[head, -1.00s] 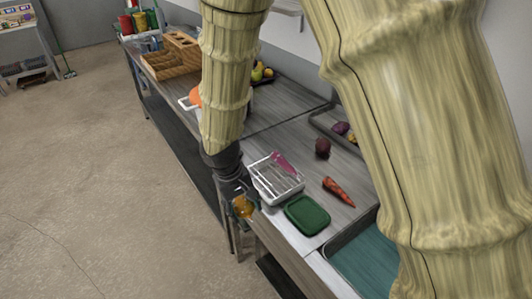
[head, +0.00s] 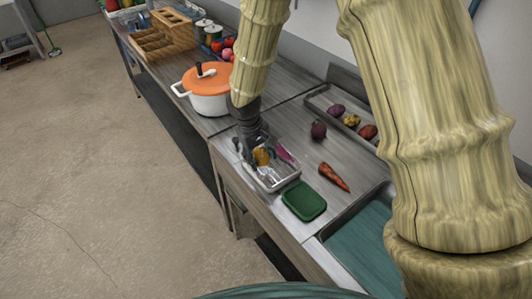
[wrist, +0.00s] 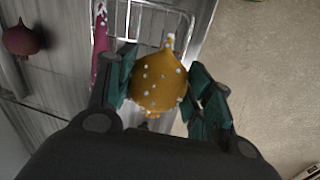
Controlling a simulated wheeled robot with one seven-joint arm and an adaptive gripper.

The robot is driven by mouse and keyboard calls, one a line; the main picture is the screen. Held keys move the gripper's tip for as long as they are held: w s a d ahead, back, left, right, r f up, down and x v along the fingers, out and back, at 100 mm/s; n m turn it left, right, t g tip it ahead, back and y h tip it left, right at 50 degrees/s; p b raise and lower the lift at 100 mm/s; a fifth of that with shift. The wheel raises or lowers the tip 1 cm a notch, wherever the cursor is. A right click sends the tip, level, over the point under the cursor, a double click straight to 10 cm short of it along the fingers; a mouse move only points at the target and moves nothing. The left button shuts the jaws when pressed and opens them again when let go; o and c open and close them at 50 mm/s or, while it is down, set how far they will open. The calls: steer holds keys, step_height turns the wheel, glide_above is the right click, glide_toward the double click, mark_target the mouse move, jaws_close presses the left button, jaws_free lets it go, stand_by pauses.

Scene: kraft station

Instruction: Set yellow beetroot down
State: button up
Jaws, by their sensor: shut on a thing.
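The yellow beetroot (wrist: 158,82) is round, with pale drops on its skin and a pointed tip. My gripper (wrist: 160,92) is shut on it, one teal-padded finger on each side. In the head view the yellow beetroot (head: 261,156) shows at my gripper (head: 258,155), in line with the wire-bottomed tray (head: 285,178) at the counter's front edge. In the wrist view the tray's wire grid (wrist: 150,22) lies beyond the beetroot. I cannot tell whether the beetroot touches the tray.
A pink item (head: 284,154) lies at the tray. A green lid-like dish (head: 304,201), a carrot (head: 334,177) and a dark red beetroot (head: 318,130) are nearby. A white pot with orange lid (head: 207,88) stands left. A metal tray (head: 326,101) holds several vegetables behind.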

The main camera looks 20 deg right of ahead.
mark_target(266, 155)
steer(key=shift+w+d, duration=0.5)
steer(key=shift+d, duration=0.15)
steer(key=shift+w+d+p, duration=0.3)
steer(key=shift+d+p, duration=0.15)
steer(key=shift+p, duration=0.05)
step_height(266, 155, down, 2)
steer(key=shift+w+d+f+p, duration=0.15)
steer(key=shift+f+p, duration=0.1)
steer(key=shift+p, duration=0.6)
steer(key=shift+f, duration=0.65)
steer(key=shift+f, duration=0.15)
steer(key=o, duration=1.1)
steer(key=shift+c, duration=0.2)
steer(key=shift+s+a+r+b, duration=0.1)
steer(key=shift+a+r+b, duration=0.4)
steer(key=shift+r, duration=1.5)
steer(key=shift+s+a+r+b, duration=0.2)
steer(key=shift+r+b, duration=0.45)
steer(key=shift+r, duration=1.4)
steer(key=shift+a+r+b, duration=0.45)
steer(key=shift+r+b, duration=0.1)
steer(key=shift+r, duration=1.45)
